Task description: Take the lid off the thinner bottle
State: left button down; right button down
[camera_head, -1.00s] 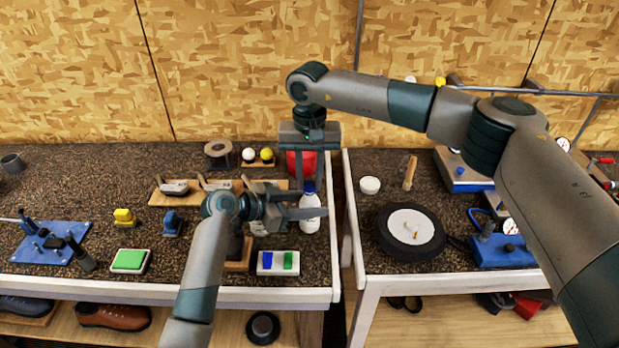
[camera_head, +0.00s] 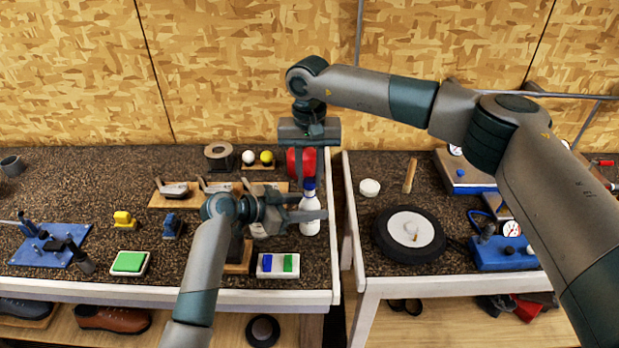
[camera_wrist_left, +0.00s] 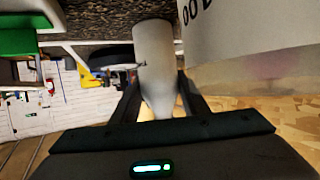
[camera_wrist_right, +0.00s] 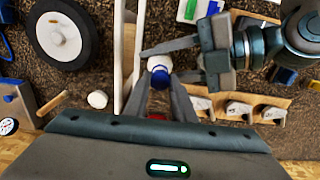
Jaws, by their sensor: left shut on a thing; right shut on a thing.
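The thinner bottle (camera_head: 311,226) is white with a blue lid (camera_head: 309,185). It stands upright near the right edge of the left bench. My left gripper (camera_head: 314,206) is shut on the bottle's body from the left; the white body also shows between its fingers in the left wrist view (camera_wrist_left: 154,55). My right gripper (camera_head: 308,176) points down from above and is shut on the blue lid, which shows between its fingertips in the right wrist view (camera_wrist_right: 160,79). Whether the lid is apart from the neck cannot be told.
A red object (camera_head: 298,161) stands just behind the bottle, partly hidden by my right gripper. A white tray with blue and green pieces (camera_head: 278,265) lies in front. A gap separates this bench from the right bench, which holds a wheel (camera_head: 388,246).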

aim_at(310, 181)
jog(key=shift+r, duration=0.4)
jog(key=shift+r, duration=1.85)
pick_arm(q)
jog(key=c, duration=1)
grip_release()
jog(key=shift+a, duration=0.1)
jog(key=shift+s+a+r, duration=0.15)
jog(key=shift+s+a, duration=0.05)
jog(key=shift+a, duration=0.25)
pick_arm(e)
jog(key=shift+f, duration=0.3)
notch_tip(310, 181, down, 3)
jog(key=b, duration=0.3)
jog(key=shift+f+b, duration=0.1)
jog(key=shift+b, duration=0.3)
pick_arm(q)
jog(key=shift+v, duration=5.4)
